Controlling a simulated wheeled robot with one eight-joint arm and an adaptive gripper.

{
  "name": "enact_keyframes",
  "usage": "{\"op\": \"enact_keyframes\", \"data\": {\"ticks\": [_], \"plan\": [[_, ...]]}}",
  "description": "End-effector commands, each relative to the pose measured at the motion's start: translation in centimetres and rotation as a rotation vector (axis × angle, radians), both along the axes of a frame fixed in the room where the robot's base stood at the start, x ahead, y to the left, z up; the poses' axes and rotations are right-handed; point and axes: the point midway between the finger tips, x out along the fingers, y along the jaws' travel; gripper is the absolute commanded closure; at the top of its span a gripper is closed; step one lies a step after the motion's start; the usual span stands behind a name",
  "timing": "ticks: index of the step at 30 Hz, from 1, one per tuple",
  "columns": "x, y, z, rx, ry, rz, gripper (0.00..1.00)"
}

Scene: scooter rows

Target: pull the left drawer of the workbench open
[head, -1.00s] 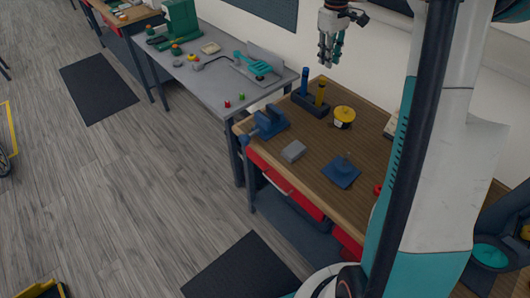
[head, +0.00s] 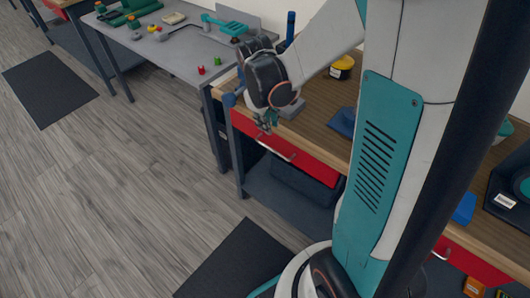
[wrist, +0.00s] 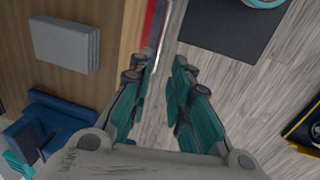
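The wooden-topped workbench (head: 318,128) has a red left drawer (head: 318,168) under its top. The drawer looks shut, and its pale bar handle (head: 277,152) runs along the front. My gripper (head: 265,127) points down at the bench's front edge, near the drawer's left end, and partly hides it. In the wrist view my gripper (wrist: 166,62) has its two teal fingers apart with floor showing between them. The red drawer front (wrist: 149,22) and the pale handle (wrist: 161,38) show just beyond the fingertips, by the left finger. I cannot tell whether they touch.
A grey block (wrist: 65,44) and a blue vise (wrist: 45,125) are on the bench top near the edge. A yellow round container (head: 342,68) stands farther back. A second red drawer (head: 450,252) is at the right. The floor before the bench is clear, with a dark mat (head: 238,262).

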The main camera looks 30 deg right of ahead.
Motion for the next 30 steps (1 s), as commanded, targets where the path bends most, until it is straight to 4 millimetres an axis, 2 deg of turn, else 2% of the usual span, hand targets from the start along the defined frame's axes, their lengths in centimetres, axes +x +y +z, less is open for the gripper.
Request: {"op": "enact_keyframes", "data": {"ticks": [7, 21, 25, 30], "plan": [[0.0, -0.3, -2.5, -0.001, -0.001, -0.001, 0.82], [0.6, -1.9, -11.3, -0.001, 0.000, 0.000, 0.82], [0.7, -2.1, -12.7, -0.001, 0.000, 0.000, 0.82], [0.8, -2.3, -13.6, -0.001, 0.000, 0.000, 0.82]]}}
